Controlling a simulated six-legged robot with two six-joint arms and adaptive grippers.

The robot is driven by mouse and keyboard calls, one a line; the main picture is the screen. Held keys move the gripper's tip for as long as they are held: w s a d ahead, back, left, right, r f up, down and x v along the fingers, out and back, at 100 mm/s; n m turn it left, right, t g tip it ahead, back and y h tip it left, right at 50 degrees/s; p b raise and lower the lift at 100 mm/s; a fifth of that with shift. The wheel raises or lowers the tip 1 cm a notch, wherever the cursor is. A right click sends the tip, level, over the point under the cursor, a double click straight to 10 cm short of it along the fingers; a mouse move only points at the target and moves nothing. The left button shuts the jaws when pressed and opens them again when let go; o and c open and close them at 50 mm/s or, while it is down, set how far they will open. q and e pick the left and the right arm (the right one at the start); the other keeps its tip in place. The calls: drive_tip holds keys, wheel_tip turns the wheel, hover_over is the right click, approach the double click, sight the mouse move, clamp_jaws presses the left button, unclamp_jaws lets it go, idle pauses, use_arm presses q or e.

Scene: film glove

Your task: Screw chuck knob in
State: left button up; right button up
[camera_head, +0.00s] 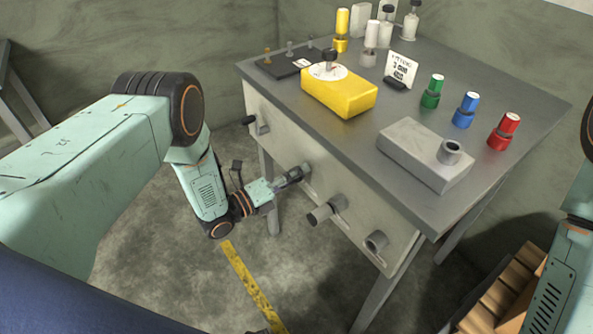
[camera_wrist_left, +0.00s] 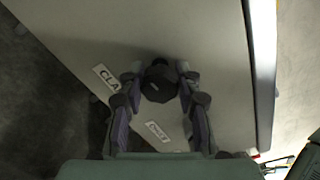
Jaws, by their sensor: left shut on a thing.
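My left gripper (camera_head: 292,176) reaches the front panel of the grey workbench (camera_head: 345,170) and is shut on a dark knob. In the left wrist view the dark faceted knob (camera_wrist_left: 159,82) sits between the two fingers of the left gripper (camera_wrist_left: 160,88), against the pale panel. A label reading "CLA" (camera_wrist_left: 106,78) lies left of it, and another small label lies below it. The fingers largely hide the knob in the head view. Whether this is the chuck knob I cannot read. My right gripper is out of view; only part of its arm shows at the right edge.
On top stand a yellow box (camera_head: 345,97), a grey block (camera_head: 415,155) and coloured bottles. A wooden crate (camera_head: 505,290) stands lower right.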

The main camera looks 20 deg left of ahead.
use_arm(q)
drive_tip(key=m+p, duration=0.1)
drive_tip(key=m, duration=0.1)
drive_tip(key=m+p, duration=0.1)
drive_tip(key=m, duration=0.2)
drive_tip(key=shift+s+f, duration=0.15)
drive_tip(key=shift+s, duration=0.05)
drive_tip(key=shift+f+m+p, duration=0.1)
drive_tip(key=shift+m+p, duration=0.35)
drive_tip(key=shift+m, duration=0.95)
drive_tip(key=shift+a, duration=0.1)
drive_tip(key=o, duration=1.1)
drive_tip(key=shift+o, duration=0.4)
drive_tip(key=shift+r, duration=0.2)
drive_tip(key=shift+w, duration=0.1)
